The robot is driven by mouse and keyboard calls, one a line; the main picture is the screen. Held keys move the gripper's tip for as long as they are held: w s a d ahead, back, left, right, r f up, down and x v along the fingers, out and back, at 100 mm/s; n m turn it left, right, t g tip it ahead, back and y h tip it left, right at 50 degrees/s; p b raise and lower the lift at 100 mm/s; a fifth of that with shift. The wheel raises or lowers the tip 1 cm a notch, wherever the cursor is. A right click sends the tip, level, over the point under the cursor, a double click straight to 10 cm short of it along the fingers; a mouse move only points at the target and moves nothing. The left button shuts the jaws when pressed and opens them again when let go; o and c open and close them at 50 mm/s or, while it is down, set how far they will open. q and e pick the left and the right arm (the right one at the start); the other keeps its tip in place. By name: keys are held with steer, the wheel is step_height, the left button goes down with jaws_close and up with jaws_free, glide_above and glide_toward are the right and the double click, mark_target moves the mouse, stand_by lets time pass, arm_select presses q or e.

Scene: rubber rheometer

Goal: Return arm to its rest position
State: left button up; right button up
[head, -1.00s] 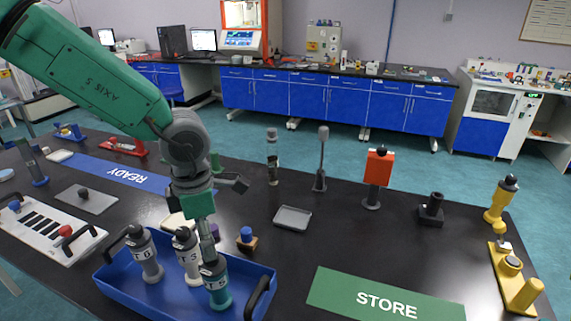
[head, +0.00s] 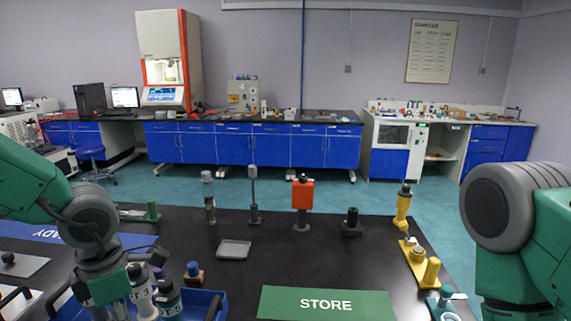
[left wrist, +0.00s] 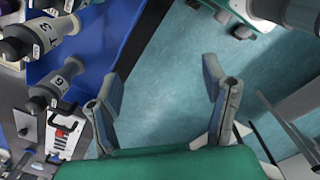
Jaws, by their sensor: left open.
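My left arm comes in from the left in the head view and bends down at its grey joint at the lower left. My left gripper shows in the left wrist view (left wrist: 162,100), with its two fingers spread and nothing between them but teal floor beyond. Labelled grey bottles, one of them in the left wrist view (left wrist: 45,40), stand to the left of the fingers, apart from them. In the head view the blue tray (head: 208,302) with bottles is partly hidden behind my left wrist. My right arm shows at the right edge, its gripper out of view.
The black table holds a green STORE mat (head: 325,304), a grey tray (head: 234,250), an orange block on a stand (head: 302,196), a black holder (head: 351,222) and yellow fixtures (head: 418,262). The table middle is fairly clear. Blue cabinets (head: 235,150) stand beyond the floor.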

arm_select(q)
steer(key=s+a+f+m+t+y+b, duration=0.1)
steer(key=s+a+f+m+y+b, duration=0.2)
steer(key=f+m, duration=0.55)
steer(key=s+a+f+m+t+y+b, duration=0.15)
steer(key=s+a+f+m, duration=0.3)
steer(key=f, duration=0.75)
steer(key=s+d+f+m+g+h+b, duration=0.1)
steer(key=s+d+f+m+h+b, duration=0.1)
steer(key=s+f+m, duration=0.4)
steer(key=s+d+f+m+g+h+b, duration=0.1)
steer(key=s+d+f+m+h+b, duration=0.1)
steer(key=s+d+f+m, duration=0.3)
steer(key=s+f+m+b, duration=0.1)
steer(key=s+f+m, duration=0.1)
steer(key=s, duration=0.2)
steer(key=shift+s+f+m, duration=0.15)
steer(key=shift+s+m, duration=0.05)
steer(key=shift+m, duration=0.2)
arm_select(e)
step_height(320, 180, down, 10)
steer(key=shift+s+d+r, duration=0.15)
steer(key=shift+s+d, duration=0.05)
steer(key=shift+s, duration=0.05)
arm_select(q)
steer(key=shift+h, duration=0.25)
steer(key=shift+w+d, duration=0.2)
arm_select(e)
steer(key=shift+d, duration=0.1)
